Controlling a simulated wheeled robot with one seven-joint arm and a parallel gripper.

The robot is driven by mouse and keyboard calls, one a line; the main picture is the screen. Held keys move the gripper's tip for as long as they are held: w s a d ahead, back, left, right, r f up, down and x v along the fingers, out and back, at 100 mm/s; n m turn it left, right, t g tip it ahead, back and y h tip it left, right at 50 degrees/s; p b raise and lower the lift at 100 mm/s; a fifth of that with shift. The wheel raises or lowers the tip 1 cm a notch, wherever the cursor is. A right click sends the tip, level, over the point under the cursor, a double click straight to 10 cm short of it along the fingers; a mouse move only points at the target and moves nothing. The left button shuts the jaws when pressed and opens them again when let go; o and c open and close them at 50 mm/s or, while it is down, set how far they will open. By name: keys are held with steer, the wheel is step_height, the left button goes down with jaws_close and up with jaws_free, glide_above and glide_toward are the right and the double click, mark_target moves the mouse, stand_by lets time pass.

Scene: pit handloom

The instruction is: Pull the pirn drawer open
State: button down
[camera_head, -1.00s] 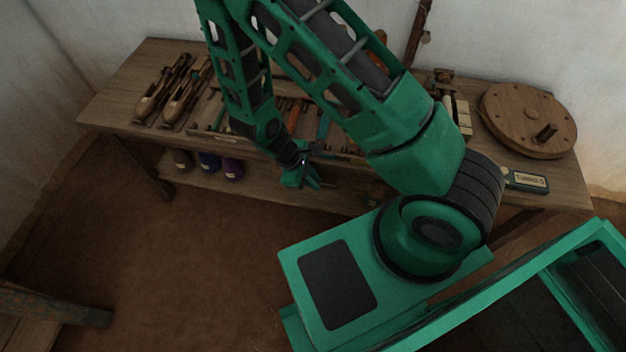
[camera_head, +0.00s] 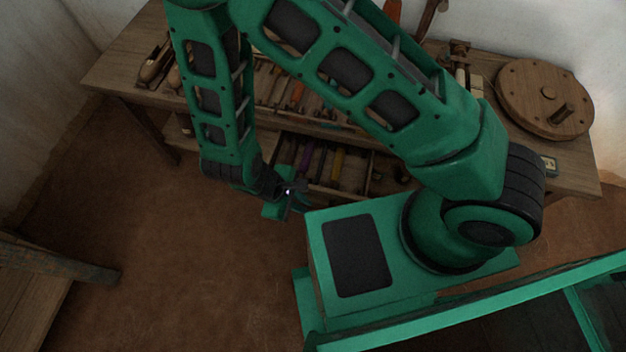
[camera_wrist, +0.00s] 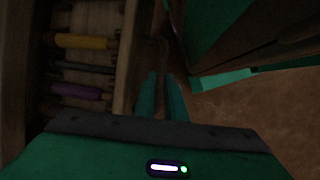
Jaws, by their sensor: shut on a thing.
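The pirn drawer stands pulled out below the bench top, its inside open to view in the head view. Its wooden front wall (camera_wrist: 128,60) runs up the wrist view. Inside lie a yellow pirn (camera_wrist: 82,41), a purple pirn (camera_wrist: 76,91) and a dark one between them. My gripper (camera_head: 290,196) is at the outer side of the drawer front, low over the floor. In the wrist view its two fingers (camera_wrist: 160,88) are close together beside the front, shut on the drawer's pull, which is dark and mostly hidden.
The wooden bench (camera_head: 125,75) holds shuttles at the left, tools in the middle and a round wooden disc (camera_head: 545,97) at the right. My base is close to the drawer's right. A low wooden beam (camera_head: 60,262) is at lower left. The brown floor (camera_head: 200,270) between is clear.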

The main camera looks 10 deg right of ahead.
steer(key=shift+s+a, duration=0.4)
steer(key=shift+s, duration=0.3)
steer(key=shift+s+a, duration=0.35)
steer(key=shift+s, duration=0.3)
steer(key=c, duration=2.1)
jaws_free()
steer(key=v, duration=1)
steer(key=shift+a+r, duration=0.15)
steer(key=shift+r, duration=0.2)
